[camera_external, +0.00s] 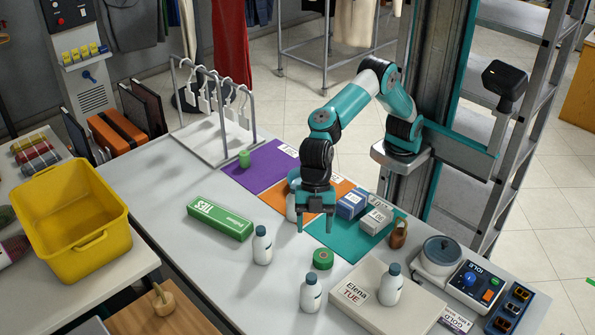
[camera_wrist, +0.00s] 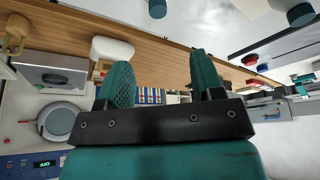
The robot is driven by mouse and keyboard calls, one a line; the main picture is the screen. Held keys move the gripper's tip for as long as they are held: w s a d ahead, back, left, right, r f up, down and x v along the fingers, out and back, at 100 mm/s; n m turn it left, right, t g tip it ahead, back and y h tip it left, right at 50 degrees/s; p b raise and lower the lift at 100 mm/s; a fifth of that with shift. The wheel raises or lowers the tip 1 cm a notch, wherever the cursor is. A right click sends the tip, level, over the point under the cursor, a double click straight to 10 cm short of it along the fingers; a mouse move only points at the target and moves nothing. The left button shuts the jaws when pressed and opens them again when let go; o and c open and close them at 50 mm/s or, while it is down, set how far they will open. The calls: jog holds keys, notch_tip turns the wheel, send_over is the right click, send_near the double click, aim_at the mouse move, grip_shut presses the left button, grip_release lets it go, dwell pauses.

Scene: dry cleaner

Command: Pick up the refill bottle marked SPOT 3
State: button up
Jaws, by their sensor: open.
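Several white bottles with dark teal caps stand upright on the grey table in the external view. One bottle (camera_external: 262,248) is by the green box. Another bottle (camera_external: 311,295) is near the front edge, and a third bottle (camera_external: 389,290) stands on a pale flat box. A further white bottle (camera_external: 292,208) is partly hidden behind my gripper (camera_external: 316,220). I cannot read SPOT 3 on any of them. My gripper points down, open and empty, above the table near the orange and teal mats. In the wrist view, the fingers (camera_wrist: 160,75) are apart with nothing gripped.
A green TIES box (camera_external: 220,218), a green round tin (camera_external: 323,259) and blue and white boxes (camera_external: 352,203) stand close by. A hanger rack (camera_external: 225,120) is at the back left. A control panel (camera_external: 474,285) is at the right.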

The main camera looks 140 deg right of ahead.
jog(key=p, duration=0.1)
send_near(311, 276)
jog(key=x, duration=0.5)
jog(key=shift+s+a, duration=0.2)
jog(key=shift+d+p+x, duration=0.2)
jog(key=shift+p+x, duration=0.55)
jog(key=shift+x, duration=1.95)
jog(key=shift+w, duration=0.1)
grip_shut()
